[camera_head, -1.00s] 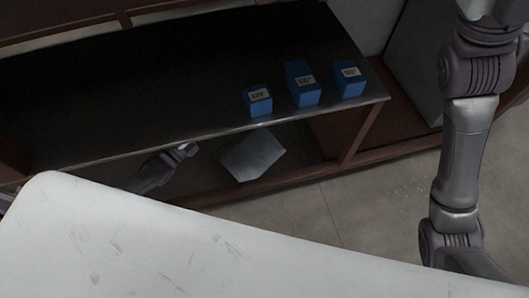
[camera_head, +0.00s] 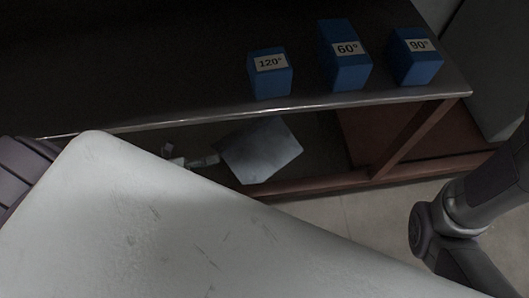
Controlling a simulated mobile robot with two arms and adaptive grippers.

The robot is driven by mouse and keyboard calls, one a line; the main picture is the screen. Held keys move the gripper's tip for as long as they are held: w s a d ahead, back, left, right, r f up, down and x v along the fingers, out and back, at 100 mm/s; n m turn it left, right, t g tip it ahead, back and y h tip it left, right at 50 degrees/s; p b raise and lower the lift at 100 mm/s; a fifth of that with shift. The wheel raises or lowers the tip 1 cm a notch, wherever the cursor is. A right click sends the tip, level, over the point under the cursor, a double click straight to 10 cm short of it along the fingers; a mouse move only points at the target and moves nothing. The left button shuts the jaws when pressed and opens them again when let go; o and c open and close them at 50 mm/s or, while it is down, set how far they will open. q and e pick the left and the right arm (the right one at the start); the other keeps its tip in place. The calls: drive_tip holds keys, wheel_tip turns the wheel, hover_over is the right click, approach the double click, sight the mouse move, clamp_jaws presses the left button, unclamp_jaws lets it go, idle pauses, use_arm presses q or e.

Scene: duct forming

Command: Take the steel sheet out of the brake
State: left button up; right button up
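A flat grey sheet (camera_head: 262,150), which looks like the steel sheet, shows tilted below the front edge of a dark bench. My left gripper (camera_head: 209,161) is at the sheet's left edge, small and dim. Its tip seems to meet that edge, but I cannot tell whether its fingers are closed on it. Most of the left arm is hidden behind a large pale scratched surface in the foreground. My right arm comes down at the right, and its gripper is out of sight. I cannot make out a brake.
On the dark bench (camera_head: 150,65) stand blue blocks labelled 120° (camera_head: 270,80), 60° (camera_head: 345,65) and 90° (camera_head: 416,62). A reddish-brown frame (camera_head: 415,140) is under the bench's right end. Bare floor (camera_head: 370,215) shows in front.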

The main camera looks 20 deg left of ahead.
sight(234, 155)
use_arm(q)
drive_tip(key=x, duration=0.2)
drive_tip(key=shift+w+d+f+b, duration=0.1)
drive_tip(key=shift+w+d+b, duration=0.1)
drive_tip(key=shift+w+b, duration=0.1)
drive_tip(key=b+x, duration=0.3)
drive_tip(key=x, duration=0.2)
drive_tip(key=shift+s, duration=0.1)
drive_tip(key=shift+d+r, duration=0.1)
drive_tip(key=shift+r, duration=0.1)
clamp_jaws()
